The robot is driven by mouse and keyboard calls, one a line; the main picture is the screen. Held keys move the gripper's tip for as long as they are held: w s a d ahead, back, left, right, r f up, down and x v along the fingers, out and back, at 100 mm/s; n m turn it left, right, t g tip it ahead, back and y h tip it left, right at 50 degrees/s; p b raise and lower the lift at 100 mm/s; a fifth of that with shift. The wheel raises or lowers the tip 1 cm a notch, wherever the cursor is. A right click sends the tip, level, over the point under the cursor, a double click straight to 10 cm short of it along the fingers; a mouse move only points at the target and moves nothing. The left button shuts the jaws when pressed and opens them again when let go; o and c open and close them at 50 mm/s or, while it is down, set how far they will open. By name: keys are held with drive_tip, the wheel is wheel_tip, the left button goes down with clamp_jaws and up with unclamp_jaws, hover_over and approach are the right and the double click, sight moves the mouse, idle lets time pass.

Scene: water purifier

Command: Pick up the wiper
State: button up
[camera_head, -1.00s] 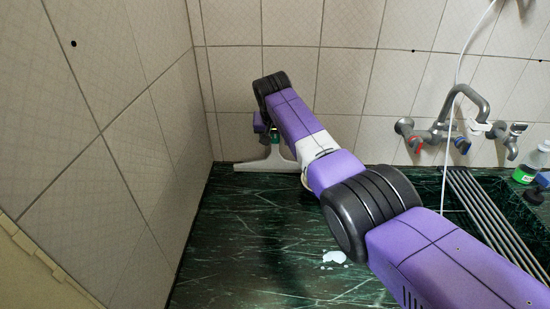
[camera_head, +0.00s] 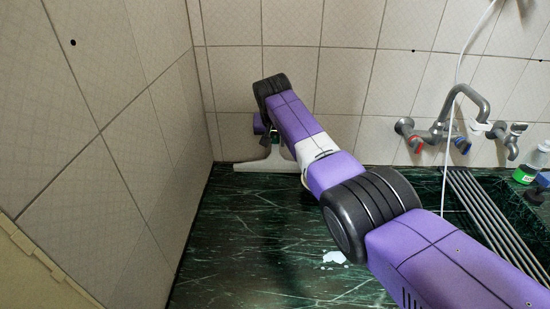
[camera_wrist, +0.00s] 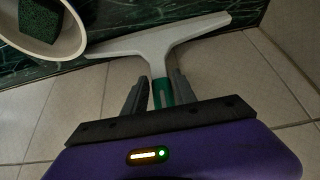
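The wiper has a wide pale T-shaped head and a green handle. In the head view its head (camera_head: 266,164) stands at the back left of the dark green counter, against the tiled wall. In the wrist view the wiper head (camera_wrist: 165,40) spans the upper middle, and the green handle (camera_wrist: 162,93) points toward my gripper. My gripper (camera_wrist: 160,82) has one grey finger on each side of the handle, and the fingers look spread around it. Contact with the handle is not clear. In the head view my arm hides most of the gripper.
In the wrist view a white bowl (camera_wrist: 76,45) with a green sponge (camera_wrist: 30,18) lies beside the wiper's left end. A faucet (camera_head: 462,105), a metal rack (camera_head: 495,220) and a green bottle (camera_head: 530,168) are at the right. The left wall (camera_head: 150,170) is close.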

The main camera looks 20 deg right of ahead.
clamp_jaws()
idle(1.1)
